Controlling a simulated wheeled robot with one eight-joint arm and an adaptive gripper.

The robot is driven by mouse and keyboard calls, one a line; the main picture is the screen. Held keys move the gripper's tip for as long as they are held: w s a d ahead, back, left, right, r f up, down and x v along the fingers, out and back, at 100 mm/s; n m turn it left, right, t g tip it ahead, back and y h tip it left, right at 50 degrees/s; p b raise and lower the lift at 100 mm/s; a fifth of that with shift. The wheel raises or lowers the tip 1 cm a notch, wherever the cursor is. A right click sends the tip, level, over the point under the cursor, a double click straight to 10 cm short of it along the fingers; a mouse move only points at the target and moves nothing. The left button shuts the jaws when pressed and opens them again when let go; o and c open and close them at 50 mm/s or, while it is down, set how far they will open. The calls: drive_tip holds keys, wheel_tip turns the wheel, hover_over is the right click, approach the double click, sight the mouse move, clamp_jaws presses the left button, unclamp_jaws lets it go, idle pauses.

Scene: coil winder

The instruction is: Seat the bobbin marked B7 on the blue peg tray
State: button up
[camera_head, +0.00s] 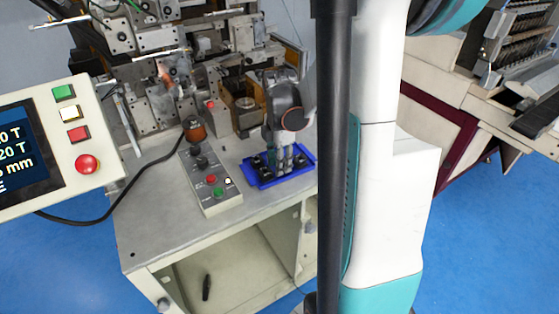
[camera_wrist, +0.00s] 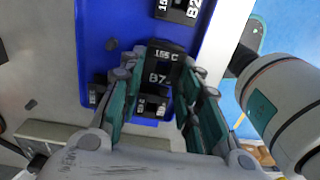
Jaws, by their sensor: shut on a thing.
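The blue peg tray (camera_head: 253,182) lies on the grey bench top in the head view; it also fills the upper middle of the wrist view (camera_wrist: 97,45). My gripper (camera_head: 285,168) points down over the tray. In the wrist view, my gripper (camera_wrist: 152,95) has its fingers shut on the black bobbin marked B7 (camera_wrist: 163,58), one finger on each side. B7's label faces the camera, partly covered at its lower right. Whether B7 stands on a peg or hangs just above it I cannot tell.
A black bobbin marked B2 (camera_wrist: 187,10) stands near the top of the tray. Other dark bobbins show below B7 (camera_wrist: 152,106) and at the tray's left edge. A control box (camera_head: 212,182) with buttons sits left of the tray. Winder machinery (camera_head: 170,75) stands behind.

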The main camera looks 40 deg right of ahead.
drive_tip(key=shift+f+b, duration=0.35)
drive_tip(key=shift+f, duration=0.2)
drive_tip(key=o, duration=0.9)
drive_tip(key=shift+r, duration=0.1)
wheel_tip(320, 180, up, 12)
drive_tip(key=shift+f, duration=0.1)
